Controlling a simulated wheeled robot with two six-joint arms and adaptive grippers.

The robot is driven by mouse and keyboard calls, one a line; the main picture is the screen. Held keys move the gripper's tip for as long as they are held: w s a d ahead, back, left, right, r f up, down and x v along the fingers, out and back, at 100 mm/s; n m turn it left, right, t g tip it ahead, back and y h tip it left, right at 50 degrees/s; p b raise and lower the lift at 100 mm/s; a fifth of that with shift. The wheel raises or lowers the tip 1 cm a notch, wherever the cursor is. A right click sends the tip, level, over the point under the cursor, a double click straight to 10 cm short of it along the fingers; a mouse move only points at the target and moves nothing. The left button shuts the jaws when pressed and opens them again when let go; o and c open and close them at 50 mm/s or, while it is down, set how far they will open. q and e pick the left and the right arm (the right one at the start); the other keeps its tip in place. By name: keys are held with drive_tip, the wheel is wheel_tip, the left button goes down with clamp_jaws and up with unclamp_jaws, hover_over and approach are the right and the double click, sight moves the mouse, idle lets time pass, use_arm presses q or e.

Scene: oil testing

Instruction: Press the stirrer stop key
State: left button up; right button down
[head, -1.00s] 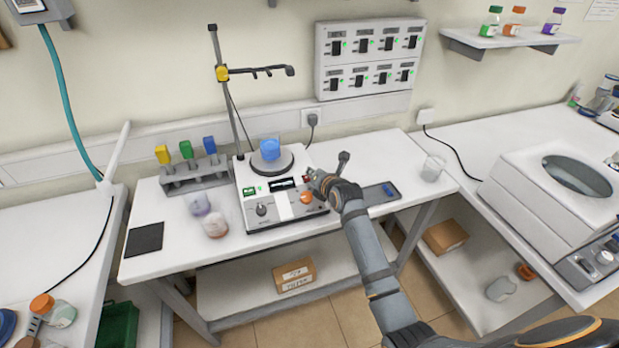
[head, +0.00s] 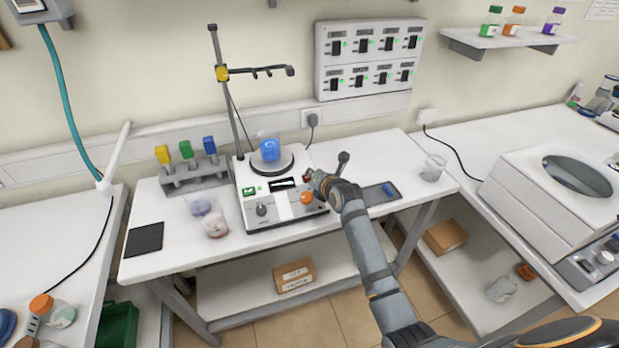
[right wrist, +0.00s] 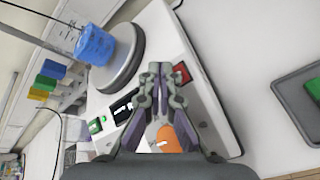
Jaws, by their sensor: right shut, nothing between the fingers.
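The stirrer (head: 283,220) is a white box on the middle table, with a round plate at its back holding a beaker of blue liquid (head: 270,150). Its front panel has a green key (head: 249,191), a dark display, a black knob (head: 261,210) and an orange knob (head: 306,197). A red key (right wrist: 182,72) shows in the right wrist view just right of my fingertips. My right gripper (head: 313,179) is shut and empty over the panel's right side; its fingertips (right wrist: 161,68) appear between the display and the red key. I cannot tell whether they touch the panel. My left gripper is not in view.
A stand with a clamp arm (head: 260,71) rises behind the stirrer. A rack with coloured-cap tubes (head: 194,175) and two beakers stand to the left. A grey tray (head: 381,193) and an empty beaker (head: 433,168) are to the right. A dark mat (head: 144,240) lies at the table's left.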

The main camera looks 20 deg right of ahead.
drive_tip(key=shift+w+f, duration=0.15)
drive_tip(key=shift+f, duration=0.2)
drive_tip(key=shift+w+f+b, duration=0.1)
drive_tip(key=shift+f+b, duration=0.3)
drive_tip(key=shift+b, duration=0.1)
idle(0.4)
idle(0.3)
drive_tip(key=shift+s+r+p, duration=0.3)
drive_tip(key=shift+r+p, duration=0.5)
drive_tip(key=shift+p, duration=0.1)
drive_tip(key=shift+r+p, duration=0.55)
drive_tip(key=shift+p, duration=0.1)
drive_tip(key=r+p, duration=0.1)
drive_tip(key=s+r+p, duration=0.1)
drive_tip(key=r+p, duration=0.1)
drive_tip(key=shift+s+r+p, duration=0.3)
drive_tip(key=shift+s+p, duration=0.05)
